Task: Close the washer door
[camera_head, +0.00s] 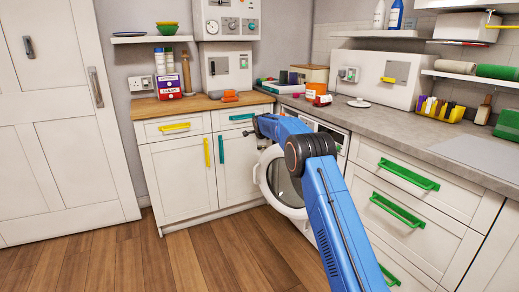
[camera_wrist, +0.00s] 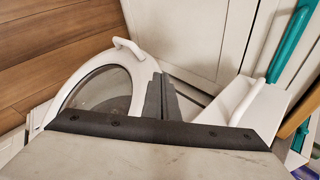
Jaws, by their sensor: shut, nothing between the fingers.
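The washer (camera_head: 335,132) stands under the counter, partly hidden behind my blue arm. Its round white door (camera_head: 263,183) with dark glass hangs open, swung out into the room toward the left cabinets. In the wrist view the door's ring (camera_wrist: 139,78) and glass lie left of my fingers, with a white handle (camera_wrist: 128,47) on the rim. My gripper (camera_head: 256,126) is above the door, near the teal-handled drawer. In the wrist view its fingers (camera_wrist: 160,95) are together and empty, beside the door ring. I cannot tell whether they touch it.
White cabinets (camera_head: 180,182) with yellow and teal handles stand close to the left of the door. Drawers (camera_head: 395,192) with green handles stand to the right. The grey counter (camera_head: 400,127) runs above. The wooden floor (camera_head: 200,260) in front is clear.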

